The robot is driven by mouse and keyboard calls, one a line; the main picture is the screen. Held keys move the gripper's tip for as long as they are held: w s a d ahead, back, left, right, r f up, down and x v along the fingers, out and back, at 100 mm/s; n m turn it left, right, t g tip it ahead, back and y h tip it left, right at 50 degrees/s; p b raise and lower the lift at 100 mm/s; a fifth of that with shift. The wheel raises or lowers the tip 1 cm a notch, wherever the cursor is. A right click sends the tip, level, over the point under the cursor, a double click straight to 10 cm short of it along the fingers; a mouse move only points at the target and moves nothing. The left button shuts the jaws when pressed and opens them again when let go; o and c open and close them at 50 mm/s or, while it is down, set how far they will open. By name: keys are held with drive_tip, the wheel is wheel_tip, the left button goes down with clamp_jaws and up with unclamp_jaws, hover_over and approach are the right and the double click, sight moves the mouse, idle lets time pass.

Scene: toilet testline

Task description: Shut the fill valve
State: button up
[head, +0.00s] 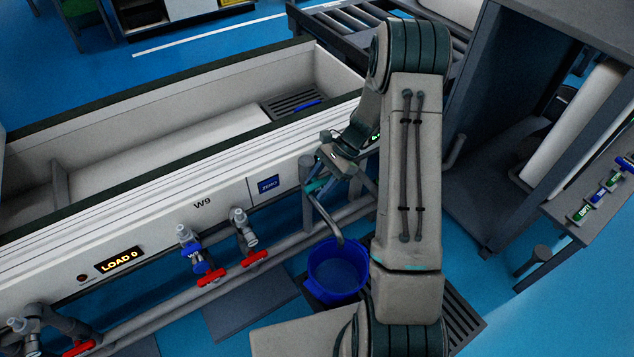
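My gripper (325,183) is at the upper part of a standpipe (306,172) beside the white trough. It points down and left, and my arm hides part of this spot. I cannot tell whether its fingers touch anything or how far apart they are. A bent grey spout (334,228) comes down from there over a blue bucket (338,268). Two valves with red handles, a left one (211,276) and a right one (255,258), sit on the pipes left of the bucket. No readable label shows which valve is the fill valve.
The long white trough (200,208) has a display reading "LOAD 0" (119,261) and a blue "ZERO" plate (268,184). Another red handle (79,348) is at lower left. A grey cabinet (500,110) and a shelf with small bottles (595,200) stand at right.

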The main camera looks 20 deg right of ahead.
drive_tip(key=shift+d, duration=0.15)
drive_tip(key=p+v, duration=0.4)
drive_tip(key=v, duration=0.9)
drive_tip(key=shift+d+r, duration=0.15)
drive_tip(key=shift+r, duration=0.2)
drive_tip(key=s+a+r+n+h+p, duration=0.1)
drive_tip(key=s+a+r+n+p, duration=0.2)
drive_tip(key=r, duration=0.5)
drive_tip(key=s+a+r+n+t+h+p, duration=0.1)
drive_tip(key=s+r+h+p, duration=0.15)
drive_tip(key=r+p, duration=0.4)
drive_tip(key=s+a+r+n+h+p, duration=0.1)
drive_tip(key=s+a+r+n+p, duration=0.15)
drive_tip(key=r, duration=0.75)
drive_tip(key=s+a+r+n+t+h+p, duration=0.1)
drive_tip(key=s+r+n+p, duration=0.3)
drive_tip(key=r, duration=0.5)
drive_tip(key=s+a+r+n+t+h+p, duration=0.1)
drive_tip(key=s+r+n+t+h+p, duration=0.1)
drive_tip(key=s+r+p, duration=0.6)
drive_tip(key=s+n+t+p, duration=0.1)
drive_tip(key=s, duration=0.2)
drive_tip(key=shift+a+r+n+p, duration=0.3)
drive_tip(key=shift+r+n, duration=0.05)
drive_tip(key=shift+h, duration=0.25)
